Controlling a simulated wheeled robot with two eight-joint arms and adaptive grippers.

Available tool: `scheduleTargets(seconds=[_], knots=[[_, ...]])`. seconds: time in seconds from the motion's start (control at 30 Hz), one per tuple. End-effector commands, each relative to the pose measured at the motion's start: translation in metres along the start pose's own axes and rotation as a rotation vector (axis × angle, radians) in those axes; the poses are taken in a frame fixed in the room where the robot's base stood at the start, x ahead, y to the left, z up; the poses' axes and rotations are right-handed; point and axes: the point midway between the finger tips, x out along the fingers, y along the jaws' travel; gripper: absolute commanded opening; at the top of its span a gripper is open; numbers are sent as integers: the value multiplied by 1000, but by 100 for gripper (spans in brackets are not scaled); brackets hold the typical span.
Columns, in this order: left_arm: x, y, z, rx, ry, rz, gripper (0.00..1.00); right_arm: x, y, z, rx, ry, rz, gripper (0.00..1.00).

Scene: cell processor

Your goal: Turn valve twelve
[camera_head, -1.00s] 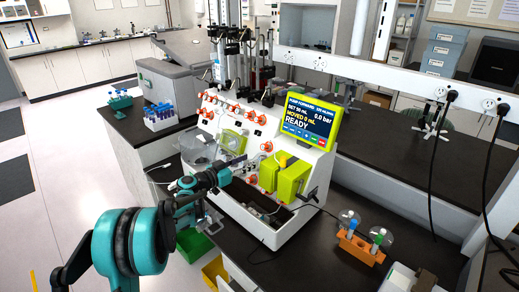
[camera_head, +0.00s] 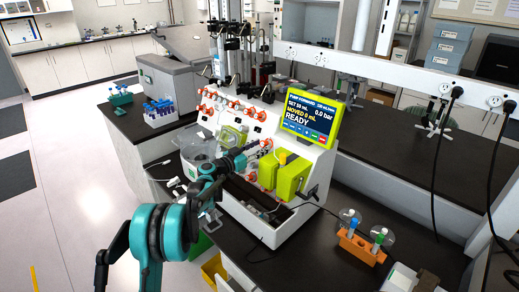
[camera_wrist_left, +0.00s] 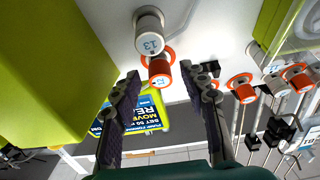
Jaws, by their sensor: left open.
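The white cell processor (camera_head: 290,222) stands on the dark bench with several orange-ringed valves on its front. In the left wrist view, valve twelve (camera_wrist_left: 160,75) is a knob with an orange ring and a label that reads as 12. A white knob marked 13 (camera_wrist_left: 149,36) is right beside it. My left gripper (camera_wrist_left: 163,84) is open, its two dark fingers on either side of valve twelve with gaps visible. In the head view, my left gripper (camera_head: 257,149) reaches the machine's front near the yellow-green pump blocks; its fingertips are hard to make out. My right gripper is out of view.
A green-framed screen (camera_head: 309,115) reads READY. Yellow-green pump blocks (camera_head: 285,175) sit close to the left gripper. More orange valves (camera_wrist_left: 240,88) stand to the right in the wrist view. An orange tube rack (camera_head: 360,248) is on the bench at right.

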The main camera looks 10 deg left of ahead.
Motion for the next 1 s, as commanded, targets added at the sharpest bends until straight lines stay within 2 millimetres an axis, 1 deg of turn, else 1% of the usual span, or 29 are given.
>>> scheduleTargets(seconds=[0.27, 0.3, 0.37, 0.4, 0.43, 0.77, 1.0], knots=[[2, 0, 0, 0, 0, 0, 44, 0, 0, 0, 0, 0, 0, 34], [2, 0, 0, 0, 0, 0, 33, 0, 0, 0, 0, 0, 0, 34], [2, 0, 0, 0, 0, 0, 17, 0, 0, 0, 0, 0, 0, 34], [2, 0, 0, 0, 0, 0, 7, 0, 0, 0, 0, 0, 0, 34], [2, 0, 0, 0, 0, 0, 0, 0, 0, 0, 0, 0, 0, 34], [2, 0, 0, -18, 0, -8, 0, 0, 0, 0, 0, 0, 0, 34], [2, 2, -1, -115, 0, -49, 0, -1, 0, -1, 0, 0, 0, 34]])
